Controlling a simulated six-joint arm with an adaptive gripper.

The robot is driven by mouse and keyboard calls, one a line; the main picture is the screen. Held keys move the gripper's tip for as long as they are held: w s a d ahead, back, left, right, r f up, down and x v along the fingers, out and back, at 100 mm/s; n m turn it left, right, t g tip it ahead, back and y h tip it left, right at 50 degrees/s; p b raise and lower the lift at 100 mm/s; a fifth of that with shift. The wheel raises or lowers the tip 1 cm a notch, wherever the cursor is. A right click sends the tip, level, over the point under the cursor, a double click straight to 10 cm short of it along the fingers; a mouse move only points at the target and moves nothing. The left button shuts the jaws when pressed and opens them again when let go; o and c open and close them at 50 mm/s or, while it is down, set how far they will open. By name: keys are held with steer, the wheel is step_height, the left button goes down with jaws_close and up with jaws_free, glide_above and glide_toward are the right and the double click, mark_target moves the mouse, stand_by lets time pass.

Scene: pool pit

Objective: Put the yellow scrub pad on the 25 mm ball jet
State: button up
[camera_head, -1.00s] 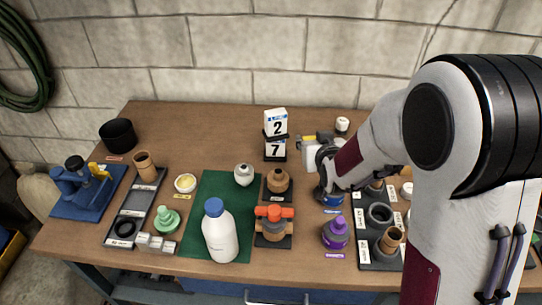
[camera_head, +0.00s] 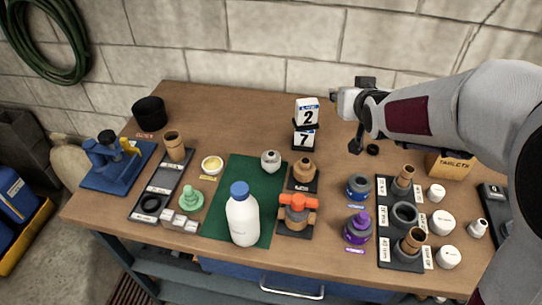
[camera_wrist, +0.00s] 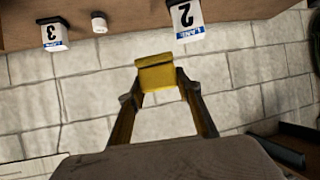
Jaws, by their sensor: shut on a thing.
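My gripper (camera_wrist: 157,84) is shut on the yellow scrub pad (camera_wrist: 156,74) in the wrist view, with the pad between its fingertips. In the head view my gripper (camera_head: 362,112) is raised at the back of the bench, just right of the number cards; the pad cannot be made out there. A dark rack (camera_head: 400,264) at the right holds round fittings. Brown cylinders stand in its back and front fittings, and its middle ring (camera_head: 404,213) looks open. The labels are too small to read, so I cannot tell which thing is the 25 mm ball jet.
Number cards (camera_head: 307,122) stand left of my gripper. A white bottle (camera_head: 242,220) stands on the green mat (camera_head: 262,205). Blue-and-grey (camera_head: 358,187) and purple (camera_head: 358,228) fittings stand left of the rack, white caps (camera_head: 441,223) right of it.

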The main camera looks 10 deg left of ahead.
steer(key=shift+w+a+r+n+g+y, duration=0.6)
steer(key=shift+a+r+n+y, duration=0.65)
steer(key=shift+a, duration=1.5)
steer(key=shift+w+a+r+n+g+y, duration=0.55)
steer(key=shift+a+r+n+y, duration=0.7)
steer(key=shift+a, duration=1.45)
steer(key=s+a+f+n+g+y, duration=0.3)
steer(key=s+a+f+n+g, duration=0.1)
steer(key=f, duration=0.7)
steer(key=s+a+n, duration=0.1)
steer(key=s+a, duration=0.1)
steer(key=s, duration=0.1)
steer(key=shift+a+n+g, duration=0.2)
steer(key=shift+n+g, duration=0.15)
steer(key=shift+n, duration=0.05)
steer(key=shift+f, duration=3.05)
